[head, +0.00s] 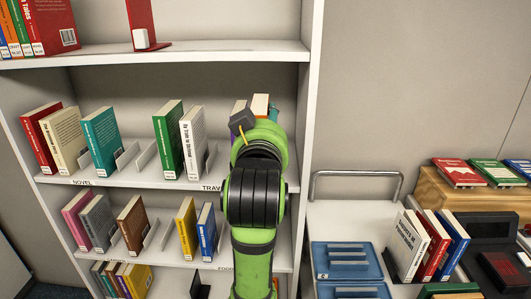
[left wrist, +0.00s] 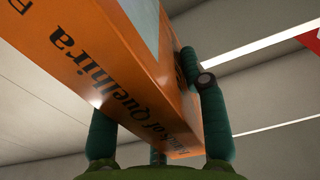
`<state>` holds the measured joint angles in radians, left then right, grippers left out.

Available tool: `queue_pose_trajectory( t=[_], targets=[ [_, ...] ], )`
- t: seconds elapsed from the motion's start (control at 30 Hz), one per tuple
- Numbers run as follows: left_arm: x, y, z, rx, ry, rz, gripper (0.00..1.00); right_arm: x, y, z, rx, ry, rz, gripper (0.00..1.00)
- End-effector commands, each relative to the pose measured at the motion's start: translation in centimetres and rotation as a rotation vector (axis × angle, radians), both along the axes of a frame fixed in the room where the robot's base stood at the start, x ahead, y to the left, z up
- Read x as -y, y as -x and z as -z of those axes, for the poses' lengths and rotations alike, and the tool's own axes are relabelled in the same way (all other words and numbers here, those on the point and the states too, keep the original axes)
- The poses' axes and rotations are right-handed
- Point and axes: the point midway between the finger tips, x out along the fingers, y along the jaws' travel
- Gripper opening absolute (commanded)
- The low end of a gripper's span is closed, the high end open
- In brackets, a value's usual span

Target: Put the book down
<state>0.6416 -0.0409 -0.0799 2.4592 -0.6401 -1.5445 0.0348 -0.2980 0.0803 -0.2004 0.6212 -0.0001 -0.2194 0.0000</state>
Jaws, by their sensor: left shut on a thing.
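An orange book (left wrist: 130,75) with dark lettering reading in part "of Quelhira" fills the middle of the left wrist view. My left gripper (left wrist: 150,95) is shut on it, with green fingers on both sides. In the head view my green arm rises from the bottom centre to the middle shelf and hides most of the gripper. A pale, orange-edged book top (head: 260,105) shows just above the wrist; it seems to be the held book. I cannot tell whether it touches the shelf. My right gripper is not in view.
The white bookcase (head: 315,60) holds several books on the middle shelf (head: 140,178) and lower shelf (head: 175,262), with grey dividers between them. A purple book (head: 238,106) stands beside the wrist. At right, a trolley (head: 330,215) carries blue trays and upright books.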

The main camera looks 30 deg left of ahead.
Motion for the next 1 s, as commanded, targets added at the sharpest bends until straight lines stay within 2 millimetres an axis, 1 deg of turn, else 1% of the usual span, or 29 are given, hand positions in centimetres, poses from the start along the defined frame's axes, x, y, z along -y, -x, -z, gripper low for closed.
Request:
queue_pose_trajectory(
  t=[0.1,0.5,0.7,0.73,0.77,0.8,0.83,0.9,1.0],
  targets=[
    [-1.6,-2.4,-0.3,-0.004,-0.003,-0.005,0.0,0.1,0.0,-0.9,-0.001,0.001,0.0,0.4],
    [-7.2,-11.5,-0.5,-0.002,-0.001,-0.002,0.0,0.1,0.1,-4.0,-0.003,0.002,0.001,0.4],
    [-9.5,-15.2,-0.5,0.001,-0.001,-0.001,0.0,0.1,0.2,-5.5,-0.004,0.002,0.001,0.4],
    [-9.8,-15.7,-0.5,0.001,-0.001,-0.002,0.0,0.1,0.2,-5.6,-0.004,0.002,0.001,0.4],
    [-9.9,-15.9,0.0,-0.002,0.0,-0.001,0.0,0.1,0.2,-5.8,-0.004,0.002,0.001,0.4],
    [-9.7,-15.8,1.0,-0.004,0.0,0.001,0.0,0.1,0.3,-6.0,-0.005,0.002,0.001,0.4],
    [-9.7,-15.7,1.5,-0.003,0.001,0.001,0.0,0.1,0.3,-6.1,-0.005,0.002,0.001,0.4],
    [-9.7,-15.7,2.3,0.0,0.0,0.001,0.0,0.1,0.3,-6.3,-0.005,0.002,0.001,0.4],
    [-9.7,-15.7,2.9,0.003,-0.001,0.0,0.0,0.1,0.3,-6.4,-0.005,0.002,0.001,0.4]
  ],
)
